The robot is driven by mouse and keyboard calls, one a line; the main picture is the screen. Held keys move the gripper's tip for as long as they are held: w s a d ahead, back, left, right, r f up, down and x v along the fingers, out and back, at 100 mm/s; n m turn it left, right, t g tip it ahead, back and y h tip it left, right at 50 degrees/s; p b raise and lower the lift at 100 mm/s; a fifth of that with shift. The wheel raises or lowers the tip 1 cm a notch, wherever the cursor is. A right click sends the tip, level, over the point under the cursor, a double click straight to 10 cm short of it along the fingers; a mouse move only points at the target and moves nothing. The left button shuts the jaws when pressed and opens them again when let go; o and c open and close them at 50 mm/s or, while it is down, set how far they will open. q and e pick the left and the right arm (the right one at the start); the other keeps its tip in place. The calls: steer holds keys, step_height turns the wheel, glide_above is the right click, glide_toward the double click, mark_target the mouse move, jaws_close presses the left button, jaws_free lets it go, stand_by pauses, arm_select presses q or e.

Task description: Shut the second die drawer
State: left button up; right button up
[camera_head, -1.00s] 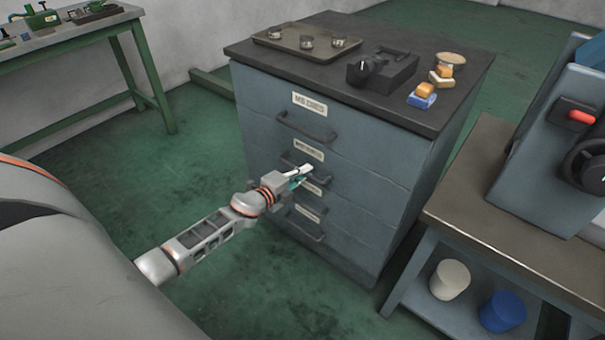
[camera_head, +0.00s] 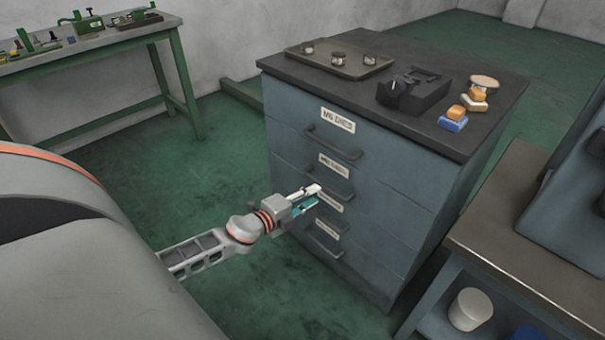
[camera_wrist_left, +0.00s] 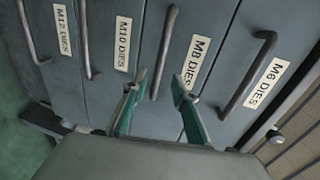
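The second die drawer, labelled M8 DIES (camera_head: 365,182), is in the blue-grey cabinet, below the M6 drawer. Its front looks about flush with the others. Its bar handle (camera_head: 340,194) is partly behind my gripper; the handle also shows in the left wrist view (camera_wrist_left: 165,50). My left gripper (camera_head: 316,194) is in front of this handle. In the left wrist view its two teal-padded fingers (camera_wrist_left: 158,84) are apart, one on each side of the handle's lower end, with nothing held between them. I cannot tell whether they touch it. My right gripper is not in view.
The M6 handle (camera_head: 333,143) is above; the M10 handle (camera_wrist_left: 87,40) and M12 handle (camera_wrist_left: 28,35) are lower. A tray (camera_head: 357,70), a black fixture (camera_head: 415,92) and small blocks sit on the cabinet top. A bench (camera_head: 520,235) stands at right.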

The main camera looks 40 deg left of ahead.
arm_select(q)
steer(key=shift+v, duration=1.85)
steer(key=s+d+f+n+g+h, duration=0.1)
steer(key=s+d+f+n+g, duration=0.15)
steer(key=s+d+n, duration=0.7)
steer(key=s+d+f+n+g+h, duration=0.1)
steer(key=s+d+f+n+g, duration=0.2)
steer(key=s+d, duration=1.1)
steer(key=s+a+r+n+p, duration=0.1)
steer(key=r+p, duration=0.5)
steer(key=p, duration=0.6)
steer(key=s+n, duration=0.1)
steer(key=s, duration=0.1)
steer(key=shift+s, duration=0.35)
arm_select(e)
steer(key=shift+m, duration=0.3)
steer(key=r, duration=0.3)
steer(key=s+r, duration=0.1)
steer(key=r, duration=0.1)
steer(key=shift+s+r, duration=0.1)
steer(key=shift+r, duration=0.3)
